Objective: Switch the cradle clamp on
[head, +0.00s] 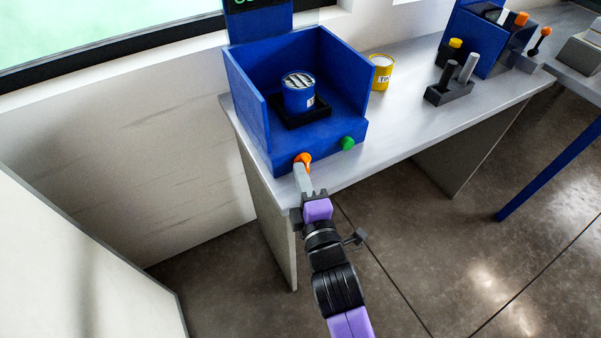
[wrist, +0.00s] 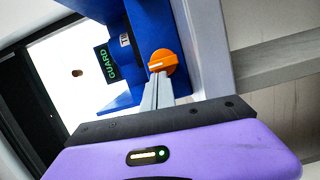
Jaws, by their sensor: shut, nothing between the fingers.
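The blue open-topped machine (head: 255,95) stands on the grey bench, with a blue can (head: 298,92) on a black cradle (head: 305,115) inside it. An orange rotary knob (head: 302,158) is on its front face at the left, and a green button (head: 347,143) at the right. My gripper (head: 300,170) is shut and empty, its fingertips at the orange knob, overlapping its lower edge in view. In the wrist view the orange knob (wrist: 163,62) shows a pale line across its face, just beyond the fingertips (wrist: 157,82). I cannot tell whether they touch.
A yellow tin (head: 381,72) stands right of the machine. Farther right are a dark block with two upright handles (head: 449,92) and another blue unit (head: 478,40). A display reading GUARD (wrist: 106,64) shows in the wrist view. The floor before the bench is clear.

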